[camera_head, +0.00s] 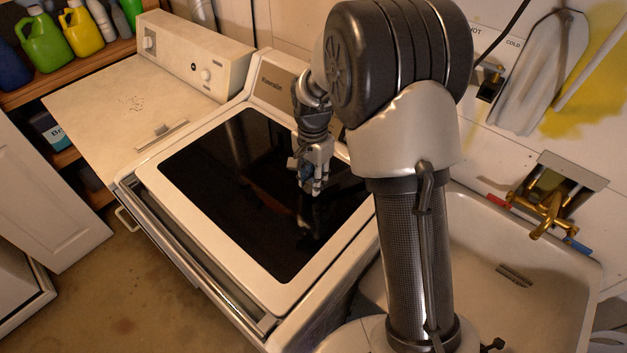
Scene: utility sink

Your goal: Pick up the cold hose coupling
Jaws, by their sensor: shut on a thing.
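My gripper (312,187) hangs over the dark glass lid of the washer (262,195), toward its right side, with its fingers pointing down. It is shut on a small blue piece, which I take for the cold hose coupling (305,172); the fingers cover most of it. I cannot tell whether the piece touches the glass. The wall outlet box (488,80) at the upper right has a "COLD" label beside it, and my arm hides part of that wall.
A utility sink (480,300) with a brass faucet (548,212) stands at the right, partly behind my arm. A second white appliance (130,95) stands left of the washer. Bottles (80,30) fill a shelf at the upper left. The washer's glass is otherwise clear.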

